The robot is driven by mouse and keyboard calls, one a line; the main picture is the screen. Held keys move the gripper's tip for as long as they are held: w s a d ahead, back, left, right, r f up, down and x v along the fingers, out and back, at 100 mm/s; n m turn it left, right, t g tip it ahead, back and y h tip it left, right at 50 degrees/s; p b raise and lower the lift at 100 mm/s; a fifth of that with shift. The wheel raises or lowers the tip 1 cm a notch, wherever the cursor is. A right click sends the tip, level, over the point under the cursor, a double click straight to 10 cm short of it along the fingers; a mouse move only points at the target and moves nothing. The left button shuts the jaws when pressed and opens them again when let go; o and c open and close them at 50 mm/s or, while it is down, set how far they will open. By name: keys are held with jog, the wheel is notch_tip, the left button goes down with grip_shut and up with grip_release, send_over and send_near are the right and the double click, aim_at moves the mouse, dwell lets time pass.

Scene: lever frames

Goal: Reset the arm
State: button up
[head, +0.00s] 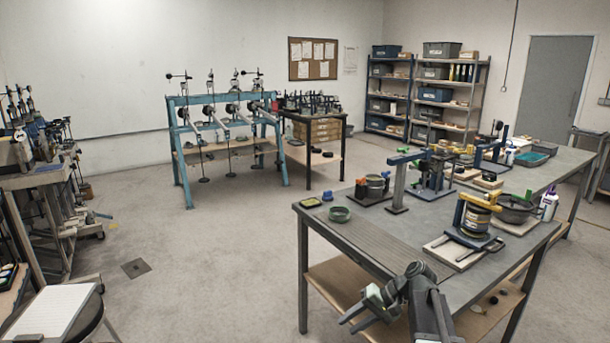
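My arm (433,312) rises from the bottom edge of the head view, right of centre, and is folded, with its upper joint in front of the workbench's near side. My gripper (347,326) points down and to the left, over the floor and low shelf area in front of the bench. Its two dark fingers look apart, with nothing seen between them. It appears clear of the bench top.
A stool (50,312) is at lower left. A blue frame (180,155) stands behind. Open floor (220,255) lies left of the bench.

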jog(key=s+a+f+n+g+h+b, duration=0.1)
jog(key=s+a+f+n+h, duration=0.1)
jog(key=s+a+f+h, duration=0.45)
jog(key=s+d+f+h, duration=0.2)
jog(key=s+d+h, duration=0.15)
jog(key=d, duration=0.65)
notch_tip(320, 180, up, 13)
jog(key=y+p, duration=0.1)
jog(key=p, duration=1.2)
jog(key=shift+s+a, duration=0.15)
jog(key=shift+a, duration=0.15)
